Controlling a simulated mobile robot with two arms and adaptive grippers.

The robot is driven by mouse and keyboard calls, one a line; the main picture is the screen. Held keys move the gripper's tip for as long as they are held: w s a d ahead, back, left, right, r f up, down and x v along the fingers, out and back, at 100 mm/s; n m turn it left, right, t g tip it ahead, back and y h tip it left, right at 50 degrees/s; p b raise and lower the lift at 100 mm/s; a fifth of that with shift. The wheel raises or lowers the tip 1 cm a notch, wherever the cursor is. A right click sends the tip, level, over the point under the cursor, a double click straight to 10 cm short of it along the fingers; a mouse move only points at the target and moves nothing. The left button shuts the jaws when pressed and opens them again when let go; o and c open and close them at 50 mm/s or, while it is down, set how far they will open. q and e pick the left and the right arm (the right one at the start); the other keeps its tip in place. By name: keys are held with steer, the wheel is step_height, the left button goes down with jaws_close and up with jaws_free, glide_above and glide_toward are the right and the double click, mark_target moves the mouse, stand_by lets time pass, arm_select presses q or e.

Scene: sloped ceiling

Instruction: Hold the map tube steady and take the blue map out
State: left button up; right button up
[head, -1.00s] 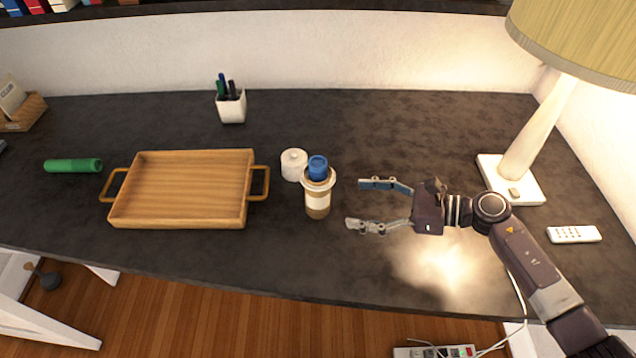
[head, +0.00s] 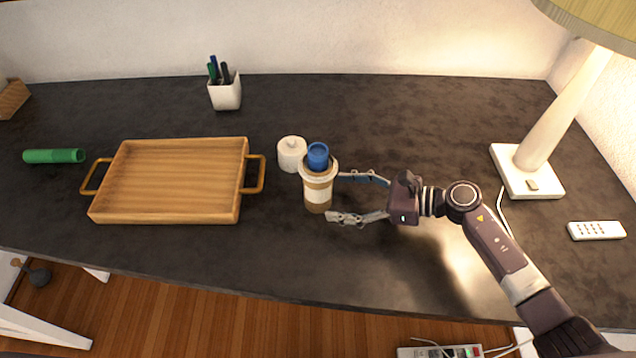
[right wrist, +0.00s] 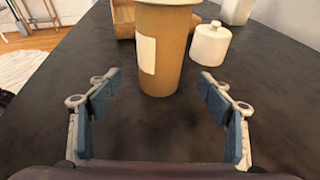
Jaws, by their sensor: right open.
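The map tube (head: 318,197) stands upright on the dark desk, brown with a pale label and a pale rim. The rolled blue map (head: 318,156) sticks out of its top. My left gripper is not in view.
A white lidded jar (head: 291,154) stands close behind the tube, to the left. A wooden tray (head: 172,217) with handles lies left, and a green roll (head: 54,156) beyond it. A pen cup (head: 225,94), a lamp (head: 527,184) and a remote (head: 596,231) stand clear. The desk front is free.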

mark_target(328, 196)
steer(key=b+x, duration=0.1)
steer(key=x, duration=0.2)
steer(key=shift+w+a+f+b, duration=0.1)
steer(key=shift+a+f+b, duration=0.1)
steer(key=shift+a+b, duration=0.15)
steer(key=shift+w+a+f, duration=0.1)
steer(key=shift+w+a, duration=0.1)
steer(key=shift+a, duration=0.35)
